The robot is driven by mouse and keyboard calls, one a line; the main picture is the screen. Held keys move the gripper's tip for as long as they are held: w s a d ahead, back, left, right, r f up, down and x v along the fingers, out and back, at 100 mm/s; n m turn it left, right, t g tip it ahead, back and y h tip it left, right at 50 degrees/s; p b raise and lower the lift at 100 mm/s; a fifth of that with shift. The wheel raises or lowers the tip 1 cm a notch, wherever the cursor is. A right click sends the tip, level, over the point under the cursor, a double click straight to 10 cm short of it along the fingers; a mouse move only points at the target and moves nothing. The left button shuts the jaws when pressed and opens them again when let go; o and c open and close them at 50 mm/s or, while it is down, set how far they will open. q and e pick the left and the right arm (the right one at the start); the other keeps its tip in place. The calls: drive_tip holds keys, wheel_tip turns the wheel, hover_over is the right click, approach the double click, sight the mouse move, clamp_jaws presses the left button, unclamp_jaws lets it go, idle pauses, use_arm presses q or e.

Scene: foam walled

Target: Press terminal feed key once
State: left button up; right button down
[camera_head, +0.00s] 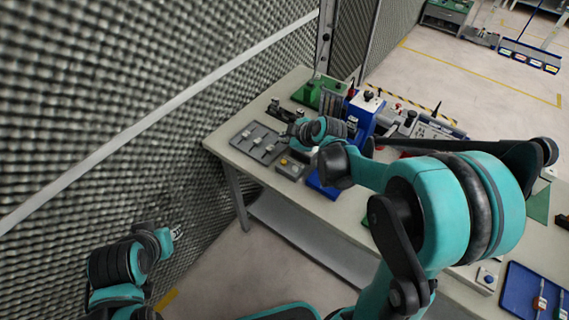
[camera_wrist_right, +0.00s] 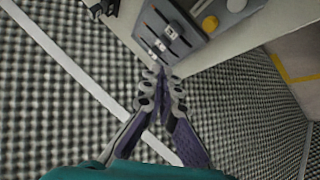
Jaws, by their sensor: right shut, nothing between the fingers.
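A small grey box with a round yellow button (camera_head: 284,161) stands near the front edge of the workbench. The button also shows in the right wrist view (camera_wrist_right: 210,22). I cannot read any label, so I cannot tell whether it is the terminal feed key. My right gripper (camera_head: 287,133) is above the bench, by the slotted grey panel (camera_head: 246,135). In the right wrist view its fingers (camera_wrist_right: 160,72) are together and empty, seen over the panel's near end, apart from the yellow button. My left gripper (camera_head: 176,232) is low at the left, away from the bench; its fingers are too small to judge.
The workbench (camera_head: 222,139) stands along a foam-covered wall (camera_head: 130,110). A blue machine (camera_head: 364,112) and a green block (camera_head: 308,94) stand farther back. A blue tray (camera_head: 518,292) lies at the lower right. My right arm hides much of the bench's middle.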

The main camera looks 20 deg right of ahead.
sight(285, 163)
drive_tip(key=shift+f, duration=0.15)
wheel_tip(285, 163, down, 9)
drive_tip(key=b, duration=0.7)
drive_tip(key=shift+r, duration=0.2)
idle(1.0)
drive_tip(key=shift+f+b, duration=0.4)
drive_tip(key=shift+b, duration=0.05)
drive_tip(key=shift+f+b, duration=0.45)
drive_tip(key=shift+f, duration=0.05)
idle(0.6)
drive_tip(key=shift+r, duration=0.1)
drive_tip(key=shift+r+p, duration=0.75)
drive_tip(key=shift+r, duration=0.1)
